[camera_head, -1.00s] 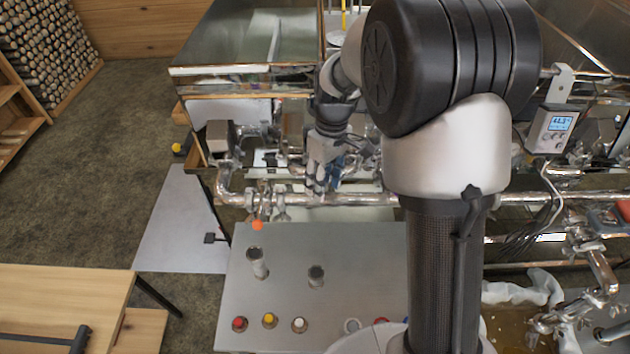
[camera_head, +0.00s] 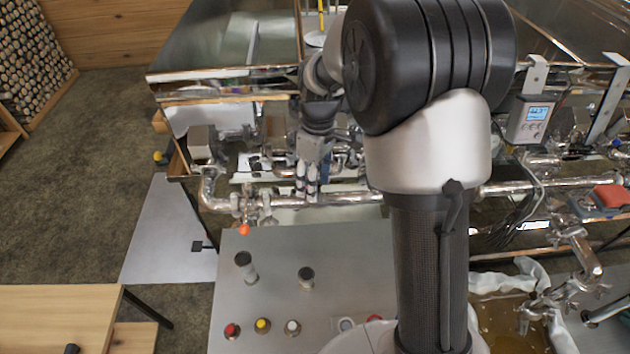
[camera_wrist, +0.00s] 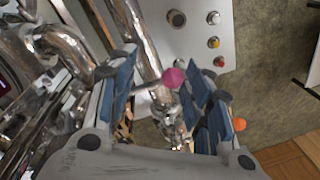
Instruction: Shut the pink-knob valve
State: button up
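The pink knob (camera_wrist: 174,78) is a round ball, seemingly at the end of a short metal lever (camera_wrist: 150,88), in the wrist view. It appears between the two blue-padded fingers of my gripper (camera_wrist: 163,97), with visible space on both sides. I cannot tell how deep between the fingers it lies. A shiny pipe (camera_wrist: 130,35) runs behind it. In the head view my gripper (camera_head: 307,188) points down at the horizontal pipe (camera_head: 345,197) in front of the evaporator; the pink knob is not visible there.
An orange knob (camera_head: 244,229) sits left of my gripper on the pipework; it also shows in the wrist view (camera_wrist: 239,124). A grey panel with several buttons (camera_head: 250,295) lies in front of the pipe. A digital display box (camera_head: 530,118) is on the right.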

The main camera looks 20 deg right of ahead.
jog(key=shift+o, duration=1.2)
jog(key=shift+w, duration=0.15)
jog(key=shift+o, duration=0.4)
jog(key=shift+f, duration=0.1)
notch_tip(320, 180, up, 12)
jog(key=d, duration=0.1)
jog(key=shift+w, duration=0.3)
jog(key=s+f+m+t+b, duration=0.1)
jog(key=s+f+m+b, duration=0.2)
jog(key=s+f+b, duration=0.2)
jog(key=s+f+m+t+b, duration=0.2)
jog(key=s+f+b, duration=0.4)
jog(key=s, duration=0.6)
jog(key=s+f+m+t+b, duration=0.2)
jog(key=s+f+m+b, duration=0.2)
jog(key=s+f+b, duration=0.2)
jog(key=s+b, duration=0.2)
jog(key=b, duration=0.1)
jog(key=shift+s+a+f+h+b, duration=0.25)
jog(key=shift+s+h+b, duration=0.05)
jog(key=shift+h+b, duration=0.1)
